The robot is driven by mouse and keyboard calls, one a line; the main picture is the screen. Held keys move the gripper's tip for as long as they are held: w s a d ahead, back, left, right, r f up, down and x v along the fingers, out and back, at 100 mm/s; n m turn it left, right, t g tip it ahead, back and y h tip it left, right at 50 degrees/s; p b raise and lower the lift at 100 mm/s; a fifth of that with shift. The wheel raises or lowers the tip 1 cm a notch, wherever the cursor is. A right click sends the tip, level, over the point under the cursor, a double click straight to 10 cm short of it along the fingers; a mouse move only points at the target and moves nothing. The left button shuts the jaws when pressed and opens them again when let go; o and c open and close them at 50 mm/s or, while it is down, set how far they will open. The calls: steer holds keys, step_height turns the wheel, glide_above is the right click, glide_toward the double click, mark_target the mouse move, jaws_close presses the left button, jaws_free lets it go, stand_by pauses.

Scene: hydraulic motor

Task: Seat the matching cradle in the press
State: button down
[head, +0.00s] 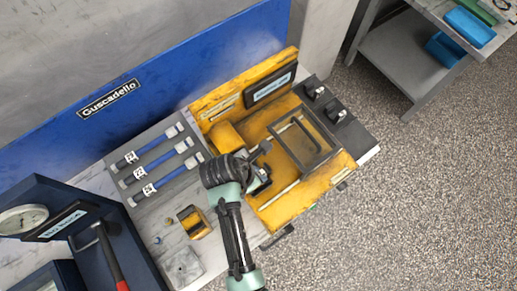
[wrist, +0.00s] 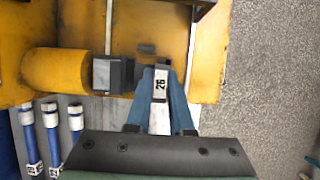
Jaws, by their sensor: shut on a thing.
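The press (head: 290,188) is yellow, with a fat cylinder (head: 225,135) and a clear-sided dark guard frame (head: 325,152). In the wrist view the yellow cylinder (wrist: 52,68) ends in a dark grey block (wrist: 108,74). My gripper (wrist: 162,85) is shut on a narrow grey cradle (wrist: 160,88) marked "26", held between bluish fingers over the press bed. The cradle's tip is close to the dark block's right side; I cannot tell whether they touch. In the head view my gripper (head: 262,178) is at the press's near left side, and the arm hides much of the cradle.
A small yellow-and-black block (head: 193,222) stands on the bench left of my arm. Several blue hoses (head: 160,160) lie on a grey board. A dark cabinet with a gauge (head: 22,219) is at left. A grey cart (head: 400,55) stands at upper right, with open floor between.

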steer(key=shift+f+b, duration=0.7)
steer(key=shift+f, duration=0.05)
step_height(320, 180, down, 3)
steer(key=b, duration=0.3)
steer(key=shift+r, duration=0.15)
steer(key=shift+f+b, duration=0.4)
steer(key=shift+f, duration=1.15)
stand_by(0.9)
steer(key=c, duration=0.7)
jaws_free()
steer(key=shift+s, duration=0.1)
steer(key=shift+f, duration=0.1)
steer(key=shift+a, duration=0.1)
steer(key=b+v, duration=0.1)
steer(key=v, duration=1.2)
